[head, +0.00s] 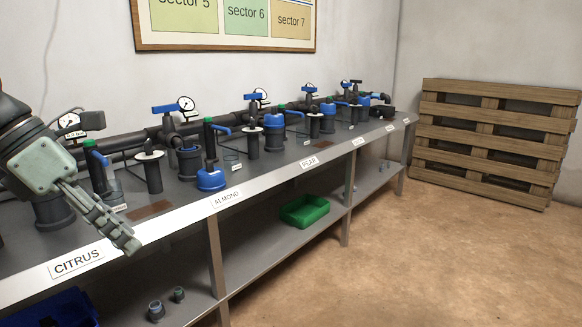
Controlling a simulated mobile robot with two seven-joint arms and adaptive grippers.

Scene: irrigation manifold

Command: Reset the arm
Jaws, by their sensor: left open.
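My left gripper (103,219) comes in from the left in the head view, with its fingers pointing down and to the right. It is open and holds nothing that I can see. It hangs in front of the bench's front edge, between the CITRUS label (77,262) and the ALMOND label (227,198). The arm behind it hides part of the citrus fittings. My right gripper is not in view.
A grey bench (270,177) carries a black pipe manifold with gauges and blue-handled valves (175,108). Its lower shelf holds a green bin (304,211) and small fittings (156,310). A blue crate (55,312) sits lower left. Pallets (490,140) lean at the back right. The floor is clear.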

